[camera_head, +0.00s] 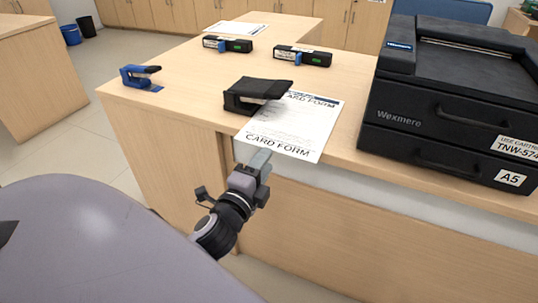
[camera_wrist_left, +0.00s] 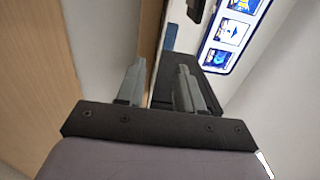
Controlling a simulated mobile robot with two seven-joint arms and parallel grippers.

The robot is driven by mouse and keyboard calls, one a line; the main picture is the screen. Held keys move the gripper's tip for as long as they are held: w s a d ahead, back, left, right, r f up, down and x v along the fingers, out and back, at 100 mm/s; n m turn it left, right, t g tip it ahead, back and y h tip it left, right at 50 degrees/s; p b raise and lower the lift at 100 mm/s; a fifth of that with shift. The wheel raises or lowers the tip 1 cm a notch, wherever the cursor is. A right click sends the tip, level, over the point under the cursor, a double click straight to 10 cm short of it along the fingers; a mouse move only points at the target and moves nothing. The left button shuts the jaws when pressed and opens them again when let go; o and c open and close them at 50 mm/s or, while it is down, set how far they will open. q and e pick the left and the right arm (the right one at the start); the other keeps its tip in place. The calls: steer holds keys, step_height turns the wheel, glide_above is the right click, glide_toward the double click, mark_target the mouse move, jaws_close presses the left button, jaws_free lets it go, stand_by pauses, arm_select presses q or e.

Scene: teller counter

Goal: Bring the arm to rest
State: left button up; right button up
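My left gripper (camera_head: 255,157) hangs just in front of the counter's near edge, below the card form, in the head view. In the left wrist view its two grey fingers (camera_wrist_left: 160,85) stand apart with nothing between them. The wood counter's front panel is behind it. My right gripper is in neither view.
A card form (camera_head: 300,122) lies over the counter's near edge with a black stapler (camera_head: 256,92) on its left corner. A black printer (camera_head: 450,105) stands at right. A blue stapler (camera_head: 141,76) and two black devices, one left (camera_head: 228,44) and one right (camera_head: 303,56), sit farther back.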

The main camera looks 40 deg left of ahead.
arm_select(q)
steer(key=shift+s+d, duration=0.15)
steer(key=shift+s, duration=0.5)
steer(key=s+d+f+n+g+h, duration=0.35)
steer(key=s+d+f+n, duration=0.25)
steer(key=f, duration=0.3)
steer(key=s+d+f+n+g+h, duration=0.35)
steer(key=s+d+f+n, duration=0.2)
steer(key=f, duration=0.35)
step_height(320, 180, up, 14)
steer(key=s+n+p, duration=0.1)
steer(key=s+p, duration=0.1)
steer(key=p, duration=1.5)
steer(key=shift+a+y, duration=0.3)
steer(key=shift+y, duration=0.1)
